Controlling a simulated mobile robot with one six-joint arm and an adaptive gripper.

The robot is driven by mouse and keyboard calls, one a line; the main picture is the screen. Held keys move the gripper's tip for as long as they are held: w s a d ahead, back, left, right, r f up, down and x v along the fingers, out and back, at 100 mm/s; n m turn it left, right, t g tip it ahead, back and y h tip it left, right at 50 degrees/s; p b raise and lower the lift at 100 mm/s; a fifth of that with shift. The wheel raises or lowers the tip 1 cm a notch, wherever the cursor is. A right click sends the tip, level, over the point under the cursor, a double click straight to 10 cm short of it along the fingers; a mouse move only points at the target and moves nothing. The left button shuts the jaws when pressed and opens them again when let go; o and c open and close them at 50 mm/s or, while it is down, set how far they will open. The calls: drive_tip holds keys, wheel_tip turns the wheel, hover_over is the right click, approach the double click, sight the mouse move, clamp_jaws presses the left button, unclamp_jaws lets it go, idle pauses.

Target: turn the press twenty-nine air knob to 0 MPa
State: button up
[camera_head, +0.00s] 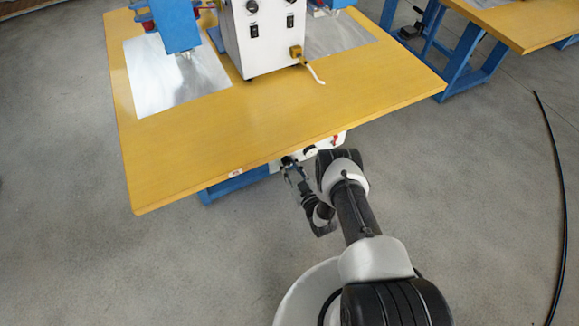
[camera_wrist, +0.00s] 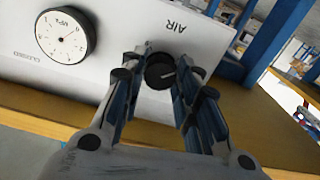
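The black air knob (camera_wrist: 160,71) sits on a white panel (camera_wrist: 112,62) beside the upside-down letters AIR. A short pale mark shows on its face. My gripper (camera_wrist: 165,66) has a finger on each side of the knob, with the tips at its edges; I cannot tell whether they press on it. A round white MPa gauge (camera_wrist: 66,36) is left of the knob, and its needle is too small to read surely. In the head view, my gripper (camera_head: 287,162) is at the table's front edge, by the white box (camera_head: 327,145) under it; the knob is hidden there.
The yellow table top (camera_head: 240,130) overhangs the box. A white control unit (camera_head: 262,45) and a blue press (camera_head: 176,25) stand on it. Another yellow table (camera_head: 530,22) is at upper right. A black cable (camera_head: 563,190) lies on the grey floor at right.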

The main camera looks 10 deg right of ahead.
drive_tip(key=c, duration=0.5)
drive_tip(key=shift+n, duration=0.6)
drive_tip(key=o, duration=1.1)
drive_tip(key=v, duration=1.2)
